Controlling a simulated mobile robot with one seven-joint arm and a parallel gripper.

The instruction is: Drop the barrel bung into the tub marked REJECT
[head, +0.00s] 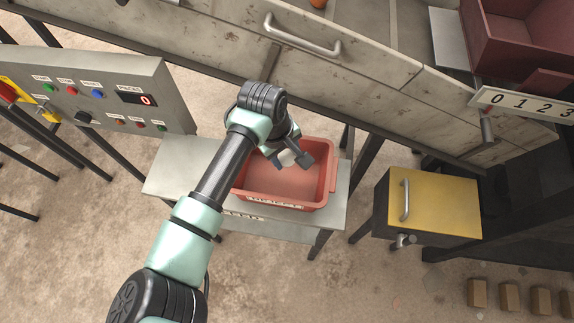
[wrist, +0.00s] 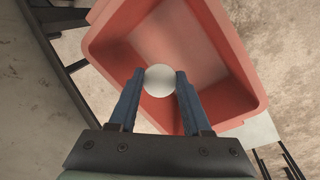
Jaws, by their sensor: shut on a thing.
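The barrel bung is a pale round piece (wrist: 159,80) between my fingertips in the wrist view. My gripper (wrist: 158,84) is shut on it and points down over the red tub (wrist: 243,56). The tub stands on a small grey table. A label is on its front face, partly too small to read clearly. The tub's visible floor looks empty.
The grey table (head: 170,168) has bare room left of the tub. A control panel (head: 100,95) stands at the left. A yellow-topped box (head: 440,200) with a handle is at the right. A large panel with a metal handle (head: 300,38) rises behind.

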